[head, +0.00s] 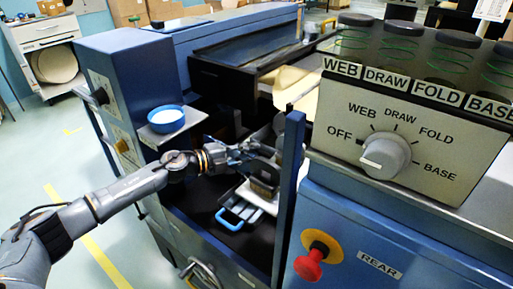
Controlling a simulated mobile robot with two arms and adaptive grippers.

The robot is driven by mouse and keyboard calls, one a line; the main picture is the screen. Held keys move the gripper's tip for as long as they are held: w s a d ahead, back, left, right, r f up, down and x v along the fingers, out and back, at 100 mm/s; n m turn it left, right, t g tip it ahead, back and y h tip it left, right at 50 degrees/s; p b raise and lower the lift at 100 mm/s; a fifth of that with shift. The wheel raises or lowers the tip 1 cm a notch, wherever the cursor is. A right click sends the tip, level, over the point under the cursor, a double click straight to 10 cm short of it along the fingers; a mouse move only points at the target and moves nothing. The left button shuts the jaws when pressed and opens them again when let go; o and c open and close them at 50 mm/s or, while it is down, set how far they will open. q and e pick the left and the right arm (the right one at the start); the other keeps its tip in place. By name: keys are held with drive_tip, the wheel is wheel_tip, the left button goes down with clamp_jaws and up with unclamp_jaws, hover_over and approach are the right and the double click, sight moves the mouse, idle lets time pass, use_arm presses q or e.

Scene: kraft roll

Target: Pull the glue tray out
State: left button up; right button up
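A pale tray (265,203) with a blue loop handle (237,216) sits in the dark open bay of the blue machine. I take it to be the glue tray. The handle sticks out of the bay toward the lower left. My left arm reaches in from the left, and my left gripper (262,163) is in the bay above and behind the handle, apart from it. A tan block-like part shows just below the gripper. Its fingers are dark against the dark bay, so I cannot tell whether they are open or touch anything. My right gripper is not in view.
A blue bowl (166,118) stands on a small side shelf (178,133) just above my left forearm. A blue post (289,190) bounds the bay on the right. Beyond it are a dial panel (410,150) and a red knob (309,265). Open floor lies at left.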

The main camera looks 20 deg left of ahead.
use_arm(q)
drive_tip(key=shift+x, duration=1.25)
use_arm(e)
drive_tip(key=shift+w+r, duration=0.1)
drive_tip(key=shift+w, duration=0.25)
use_arm(q)
clamp_jaws()
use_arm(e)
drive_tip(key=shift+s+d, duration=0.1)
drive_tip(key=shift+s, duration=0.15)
